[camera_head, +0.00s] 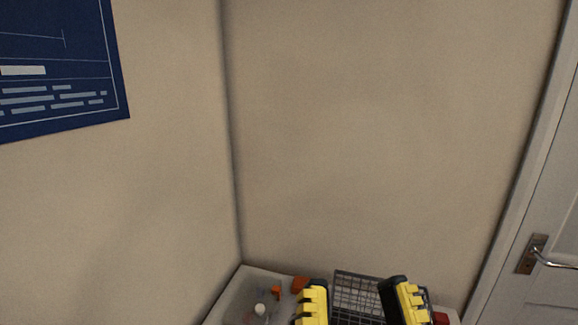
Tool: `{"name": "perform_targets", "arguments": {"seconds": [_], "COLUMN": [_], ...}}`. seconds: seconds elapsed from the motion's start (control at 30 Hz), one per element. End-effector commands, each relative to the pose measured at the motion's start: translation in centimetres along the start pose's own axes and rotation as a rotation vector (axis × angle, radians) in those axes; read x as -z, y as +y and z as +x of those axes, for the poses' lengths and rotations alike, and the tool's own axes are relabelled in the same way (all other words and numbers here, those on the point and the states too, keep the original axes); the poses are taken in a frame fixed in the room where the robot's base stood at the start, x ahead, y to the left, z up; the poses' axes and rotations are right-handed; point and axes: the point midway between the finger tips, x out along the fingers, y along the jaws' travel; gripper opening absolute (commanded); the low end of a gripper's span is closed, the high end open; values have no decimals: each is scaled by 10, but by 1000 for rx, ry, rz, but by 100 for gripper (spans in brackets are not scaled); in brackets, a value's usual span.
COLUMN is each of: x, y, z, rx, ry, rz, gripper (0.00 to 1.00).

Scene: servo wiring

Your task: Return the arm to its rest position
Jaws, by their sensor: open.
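My gripper (357,304) shows at the bottom edge of the head view, right of centre. Its two yellow-padded fingers with black backs are spread wide apart, and nothing is held between them. The rest of my arm is out of the picture. Behind the fingers, a grey wire basket (358,284) stands on a light worktop (238,288) in the corner of the room. Part of the basket is hidden by the fingers.
On the worktop left of the gripper are orange items (299,284) and a small white-topped object (260,309). A red item (440,318) lies at the right. A door (540,270) with a metal handle is at the far right. A blue poster (60,75) hangs upper left.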

Motion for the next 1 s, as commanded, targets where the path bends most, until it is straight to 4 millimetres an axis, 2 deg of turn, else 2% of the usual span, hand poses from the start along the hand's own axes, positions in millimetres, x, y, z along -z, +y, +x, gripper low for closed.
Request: {"name": "perform_targets", "arguments": {"seconds": [0.03,0.1,0.13,0.37,0.9,1.0], "x": [-14,-38,-13,56,253,275], "y": [11,20,16,8,-12,-14], "z": [-5,-9,6,50,175,189], "rx": [-51,-77,-75,-73,-73,-74], "ry": [-86,-215,-198,-197,-196,-197], "rz": [-69,-155,-147,-136,-126,-125], "gripper": [51,51,51,51,51,51]}}
